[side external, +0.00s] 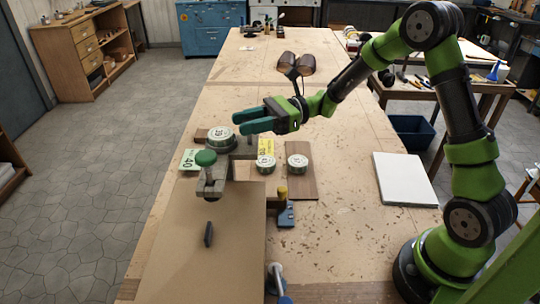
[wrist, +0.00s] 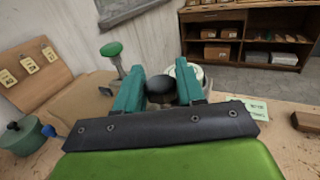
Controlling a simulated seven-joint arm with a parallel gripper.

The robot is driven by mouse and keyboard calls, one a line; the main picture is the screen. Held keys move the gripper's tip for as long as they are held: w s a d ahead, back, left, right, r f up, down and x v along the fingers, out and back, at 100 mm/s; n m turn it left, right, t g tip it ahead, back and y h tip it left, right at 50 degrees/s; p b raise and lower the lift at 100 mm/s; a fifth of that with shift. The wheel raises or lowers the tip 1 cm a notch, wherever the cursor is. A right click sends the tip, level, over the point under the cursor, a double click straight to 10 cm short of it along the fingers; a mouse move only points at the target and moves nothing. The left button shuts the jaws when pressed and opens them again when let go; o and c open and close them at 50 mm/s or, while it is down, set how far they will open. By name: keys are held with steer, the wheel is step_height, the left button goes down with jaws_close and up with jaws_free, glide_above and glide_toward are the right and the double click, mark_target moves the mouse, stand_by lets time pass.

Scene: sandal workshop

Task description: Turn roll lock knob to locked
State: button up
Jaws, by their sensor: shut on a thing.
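A dark round knob (wrist: 161,88) sits between the two teal fingers of my gripper (wrist: 158,80) in the wrist view. The fingers are shut on it. Its lower part is hidden behind the dark gripper bar, so I cannot tell its setting. In the side view my gripper (side external: 240,122) points left, low over the bench beside a round labelled tin (side external: 221,133); the dark knob cannot be made out there. A green knob (side external: 206,157) tops a grey clamp-like fixture (side external: 212,182). A green knob on a post (wrist: 112,50) also stands left of the fingers in the wrist view.
A brown board (side external: 200,270) covers the near bench. A blue-based tool (side external: 285,214) stands beside it. A white slab (side external: 404,180) lies at right.

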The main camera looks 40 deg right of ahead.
steer(key=n+g, duration=0.2)
steer(key=g, duration=0.2)
steer(key=n+g, duration=0.3)
steer(key=g, duration=0.1)
steer(key=shift+w+d+n+g+y, duration=0.1)
steer(key=shift+n+g+y, duration=0.2)
steer(key=shift+g+y, duration=0.1)
steer(key=n+g+h, duration=0.1)
steer(key=n+g, duration=0.1)
steer(key=g, duration=0.1)
steer(key=n+g+h, duration=0.1)
steer(key=n+g, duration=0.2)
steer(key=g, duration=0.1)
steer(key=shift+h, duration=0.4)
steer(key=shift+n+g+h, duration=0.4)
steer(key=shift+n+g, duration=0.1)
steer(key=shift+g, duration=0.2)
steer(key=o, duration=0.9)
steer(key=shift+v, duration=0.85)
steer(key=shift+w+d+r, duration=0.1)
steer(key=shift+w+d, duration=0.3)
steer(key=shift+d, duration=0.15)
steer(key=shift+s+a+r, duration=0.1)
steer(key=shift+r, duration=3.3)
